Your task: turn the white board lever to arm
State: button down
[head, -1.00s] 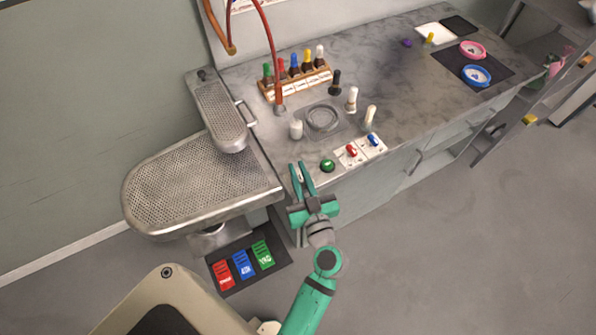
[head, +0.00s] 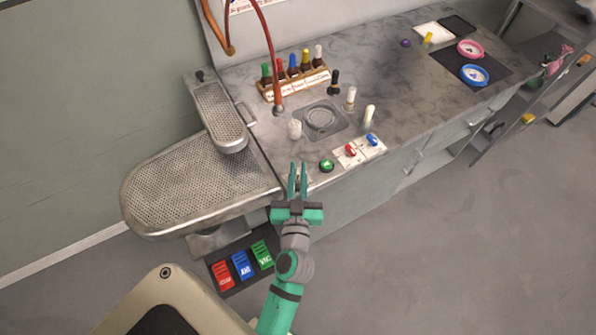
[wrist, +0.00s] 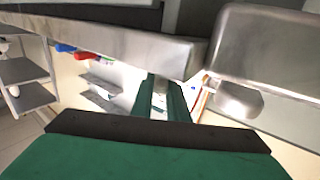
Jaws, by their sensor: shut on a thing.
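My gripper (head: 298,172) is at the front edge of the counter, just left of the round green button (head: 327,165). Its two teal fingers are close together. In the wrist view, a pale piece (wrist: 160,96) shows between the fingers, which I take to be the white board lever. The fingers hide most of it, and its markings and pointing direction cannot be read.
A metal perforated pressing board (head: 200,182) juts out left of my gripper. Red, blue and green pedals (head: 243,266) lie below. Floor to the right is clear.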

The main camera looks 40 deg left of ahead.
jog(key=c, duration=1.7)
grip_release()
jog(key=shift+s, duration=0.1)
jog(key=v, duration=1)
jog(key=shift+s+d, duration=0.2)
jog(key=shift+s, duration=0.05)
jog(key=s+d+f+m+t+h, duration=0.1)
jog(key=s+d+f+m+h, duration=0.15)
jog(key=d, duration=0.45)
jog(key=s+d+f+m+h, duration=0.2)
jog(key=d+h, duration=0.2)
jog(key=d, duration=0.2)
jog(key=s+d+m+h, duration=0.1)
jog(key=s+d, duration=0.1)
jog(key=s, duration=0.1)
jog(key=s+d+r+m+h, duration=0.1)
jog(key=s+d+h, duration=0.1)
jog(key=s+d, duration=0.1)
jog(key=s+d+r+m+h, duration=0.1)
jog(key=s+d, duration=0.2)
jog(key=shift+s+d, duration=0.2)
jog(key=shift+d, duration=0.05)
